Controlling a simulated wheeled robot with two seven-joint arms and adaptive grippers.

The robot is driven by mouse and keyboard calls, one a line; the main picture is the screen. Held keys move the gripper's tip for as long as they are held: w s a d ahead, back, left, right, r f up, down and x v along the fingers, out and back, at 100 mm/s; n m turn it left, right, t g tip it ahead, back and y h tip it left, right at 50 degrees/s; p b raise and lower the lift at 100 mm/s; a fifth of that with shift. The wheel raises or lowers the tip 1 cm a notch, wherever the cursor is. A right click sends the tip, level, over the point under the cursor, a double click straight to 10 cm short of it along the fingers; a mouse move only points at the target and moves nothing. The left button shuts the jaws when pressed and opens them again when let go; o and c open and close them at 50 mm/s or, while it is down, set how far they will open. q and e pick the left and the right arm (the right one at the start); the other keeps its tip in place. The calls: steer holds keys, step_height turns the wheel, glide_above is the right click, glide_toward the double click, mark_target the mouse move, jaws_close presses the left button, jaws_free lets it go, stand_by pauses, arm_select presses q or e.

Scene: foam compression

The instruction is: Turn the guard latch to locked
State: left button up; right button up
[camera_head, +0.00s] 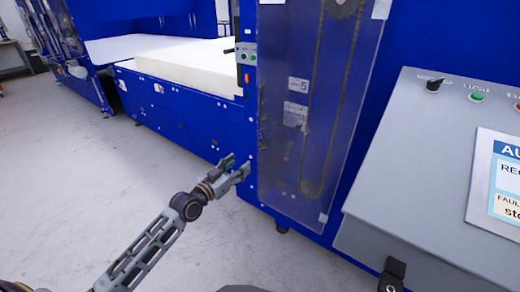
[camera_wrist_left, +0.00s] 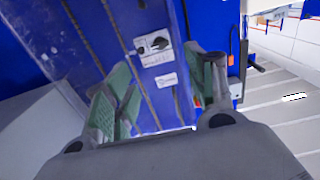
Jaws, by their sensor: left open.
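The tall clear guard (camera_head: 300,110) covers a chain drive on the blue machine, in the middle of the head view. My left gripper (camera_head: 238,167) is open and empty beside the guard's lower left edge. In the left wrist view its green-padded fingers (camera_wrist_left: 160,98) stand apart, with the blue guard face beyond them. A white label with a dark knob-like shape (camera_wrist_left: 154,47) shows above and between the fingers. A small orange spot shows by the right finger. My right gripper is not recognisable in view.
A grey control console (camera_head: 420,160) with a knob, buttons and a screen stands at the right. A cream foam block (camera_head: 185,65) lies on the blue machine bed at the left. A black handle (camera_wrist_left: 256,66) sticks out at the right. The floor (camera_head: 90,170) at left is clear.

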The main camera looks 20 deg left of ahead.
arm_select(q)
steer(key=shift+w, duration=0.1)
glide_toward(261, 147)
steer(key=shift+w, duration=0.75)
steer(key=shift+d+b+x, duration=0.15)
steer(key=shift+b+x, duration=0.15)
steer(key=shift+x, duration=1.1)
steer(key=shift+d+b+x, duration=0.1)
steer(key=shift+b+x, duration=0.2)
steer(key=shift+x, duration=1.85)
steer(key=shift+w+d, duration=0.15)
steer(key=shift+w, duration=0.1)
arm_select(e)
steer(key=r, duration=0.2)
steer(key=a+r, duration=0.1)
steer(key=r, duration=0.1)
steer(key=shift+a+r, duration=0.1)
steer(key=shift+r, duration=0.05)
arm_select(q)
steer(key=c, duration=1)
arm_select(e)
steer(key=shift+w+r, duration=0.1)
steer(key=shift+w, duration=0.45)
